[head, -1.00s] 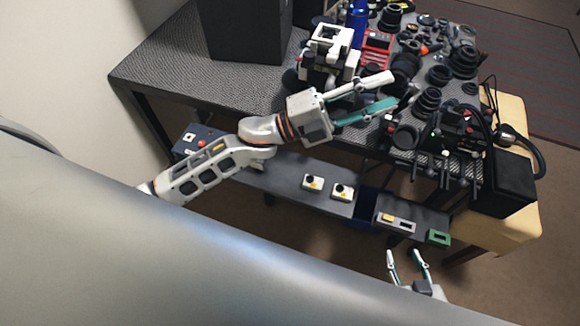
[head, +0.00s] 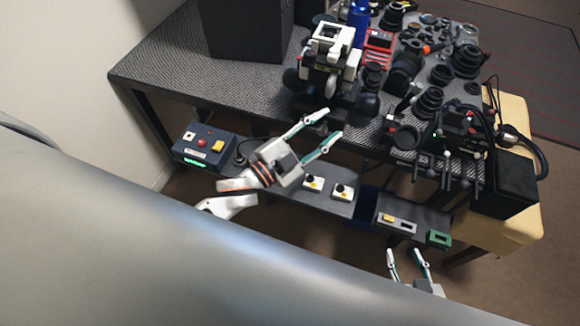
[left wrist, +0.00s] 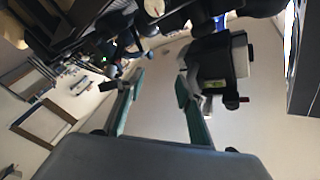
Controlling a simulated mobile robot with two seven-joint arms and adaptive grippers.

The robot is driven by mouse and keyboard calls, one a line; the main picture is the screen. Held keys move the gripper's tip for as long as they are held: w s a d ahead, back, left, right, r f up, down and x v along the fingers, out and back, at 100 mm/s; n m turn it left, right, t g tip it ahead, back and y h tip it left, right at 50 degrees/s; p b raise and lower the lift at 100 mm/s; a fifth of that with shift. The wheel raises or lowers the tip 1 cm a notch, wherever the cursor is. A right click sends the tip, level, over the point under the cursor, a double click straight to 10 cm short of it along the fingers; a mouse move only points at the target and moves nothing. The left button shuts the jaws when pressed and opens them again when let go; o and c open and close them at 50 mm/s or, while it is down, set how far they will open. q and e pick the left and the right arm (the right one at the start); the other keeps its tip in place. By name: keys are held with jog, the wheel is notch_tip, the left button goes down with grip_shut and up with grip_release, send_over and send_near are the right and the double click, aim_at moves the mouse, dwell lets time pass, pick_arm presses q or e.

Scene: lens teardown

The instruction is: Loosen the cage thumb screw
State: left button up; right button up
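A white and black camera-like assembly (head: 332,52) stands near the table's front edge. A black rig with rods and small knobs (head: 432,137) stands to its right, at the front edge. I cannot single out the cage thumb screw on either. My left gripper (head: 329,123) is open and empty, in front of the table edge, below the white assembly in the picture. In the left wrist view its teal fingers (left wrist: 160,82) are apart with nothing between them. A dark and white device (left wrist: 218,62) shows beyond the right finger. My right gripper (head: 405,254) is open and empty at the bottom.
Lenses and rings (head: 428,100) crowd the right of the textured table (head: 172,70). A blue bottle (head: 359,14), a red case (head: 379,41) and a dark box (head: 245,28) stand at the back. A lower shelf carries a button box (head: 203,145).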

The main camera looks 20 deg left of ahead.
pick_arm(q)
jog(key=s+a+f+n+g+y, duration=0.1)
jog(key=s+a+f+n+y, duration=0.1)
jog(key=f, duration=0.4)
jog(key=s+a+f+n+g+y, duration=0.1)
jog(key=s+a+f+n+y, duration=0.1)
jog(key=s+a+f+n, duration=0.2)
notch_tip(320, 180, down, 3)
jog(key=shift+s+a+r+y, duration=0.15)
jog(key=shift+a+y, duration=0.05)
jog(key=shift+y, duration=0.1)
jog(key=s+a+f+n+g+y, duration=0.2)
jog(key=s+a+f+n+g, duration=0.1)
jog(key=s+f, duration=0.6)
jog(key=shift+s+a+n+g, duration=0.3)
jog(key=shift+s+a, duration=0.15)
jog(key=shift+a, duration=0.2)
jog(key=shift+f, duration=0.1)
jog(key=shift+c, duration=0.6)
